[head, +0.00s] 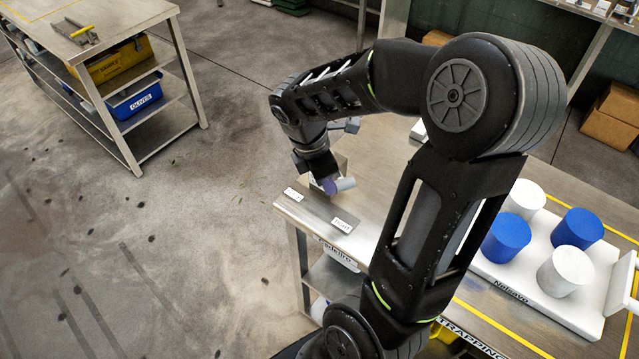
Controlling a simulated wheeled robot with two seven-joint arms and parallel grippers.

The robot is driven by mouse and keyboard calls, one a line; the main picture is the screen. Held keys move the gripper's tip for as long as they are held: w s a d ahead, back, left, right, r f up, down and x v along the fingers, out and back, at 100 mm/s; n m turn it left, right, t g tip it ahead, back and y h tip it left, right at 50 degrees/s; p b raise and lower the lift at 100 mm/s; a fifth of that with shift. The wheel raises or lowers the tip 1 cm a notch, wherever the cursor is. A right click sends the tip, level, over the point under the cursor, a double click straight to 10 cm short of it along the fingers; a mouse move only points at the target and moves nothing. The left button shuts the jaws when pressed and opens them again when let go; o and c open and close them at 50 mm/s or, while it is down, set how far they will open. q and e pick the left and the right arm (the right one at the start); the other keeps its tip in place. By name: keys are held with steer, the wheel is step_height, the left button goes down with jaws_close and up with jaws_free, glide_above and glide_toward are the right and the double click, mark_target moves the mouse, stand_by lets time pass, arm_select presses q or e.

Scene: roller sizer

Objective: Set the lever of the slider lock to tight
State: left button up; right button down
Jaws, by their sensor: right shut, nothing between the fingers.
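The slider lock (318,207) is at the near-left corner of the steel table, a grey metal piece with a small white label on each side. The lettering on the right label (342,225) and the left label (293,194) is too small to read surely. A pale rounded piece (345,184), perhaps the lever's knob, sticks out to the right beside my fingers. My right gripper (327,184) is shut and empty, pointing down at the lock. It hides part of the lever, so I cannot tell the lever's setting or whether I touch it. My left gripper is out of view.
A white board (520,300) with blue and white cylinders stands on the right of the table (390,150). My right arm crosses above the table's middle. A shelf bench (120,30) with bins stands at the back left. The floor between is open.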

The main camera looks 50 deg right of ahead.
steer(key=shift+s+d+n, duration=0.35)
steer(key=shift+d+n, duration=0.15)
steer(key=shift+n, duration=0.2)
steer(key=shift+w, duration=0.1)
steer(key=shift+w+d, duration=0.25)
steer(key=shift+w, duration=0.4)
